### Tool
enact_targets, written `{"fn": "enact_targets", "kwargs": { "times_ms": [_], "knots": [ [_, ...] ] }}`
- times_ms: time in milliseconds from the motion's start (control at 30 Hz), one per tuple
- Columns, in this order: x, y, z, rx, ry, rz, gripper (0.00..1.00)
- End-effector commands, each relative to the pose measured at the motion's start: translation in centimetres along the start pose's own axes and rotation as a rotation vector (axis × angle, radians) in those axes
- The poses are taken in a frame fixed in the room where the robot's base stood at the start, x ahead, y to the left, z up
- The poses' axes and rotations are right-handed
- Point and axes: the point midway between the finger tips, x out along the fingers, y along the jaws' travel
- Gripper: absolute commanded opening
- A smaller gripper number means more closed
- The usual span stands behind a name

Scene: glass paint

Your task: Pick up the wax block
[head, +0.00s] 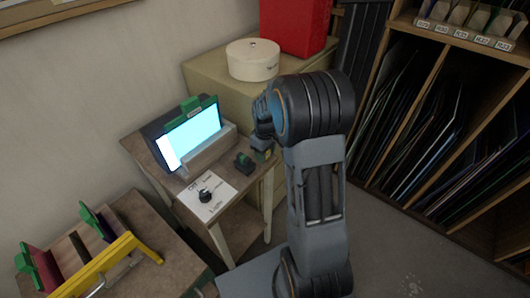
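My arm reaches up and over the right side of the small wooden table (157,160). My gripper (262,143) is at that table's right edge, partly hidden behind my arm's joint, so its fingers are too small and covered to read. I cannot clearly identify the wax block. A small dark piece with a green part (244,162) lies on the table just left of my gripper. A small yellowish patch shows at my gripper's lower end, but I cannot tell whether it is a block.
A lit panel with a green clip (190,135) stands in a holder on the table, behind a white card with a black knob (205,195). A cream cabinet (210,85) bears a white round tin (252,60) and red can (296,25). A yellow-barred rack (110,262) stands front left.

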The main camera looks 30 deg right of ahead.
Motion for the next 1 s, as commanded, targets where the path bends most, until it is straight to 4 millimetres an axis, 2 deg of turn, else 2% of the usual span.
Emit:
{"fn": "enact_targets", "kwargs": {
  "times_ms": [67, 400, 767, 867, 1000],
  "knots": [
    [0.0, 0.0, 0.0, 0.0, 0.0, 0.0, 0.39],
    [0.0, 0.0, 0.0, 0.0, 0.0, 0.0, 0.06],
    [-0.6, 0.0, -0.1, 0.0, 0.002, 0.002, 0.06],
    [-1.4, 0.1, -0.1, 0.0, 0.003, 0.002, 0.06],
    [-3.5, 0.0, 0.0, 0.0, 0.004, 0.003, 0.06]
  ]
}}
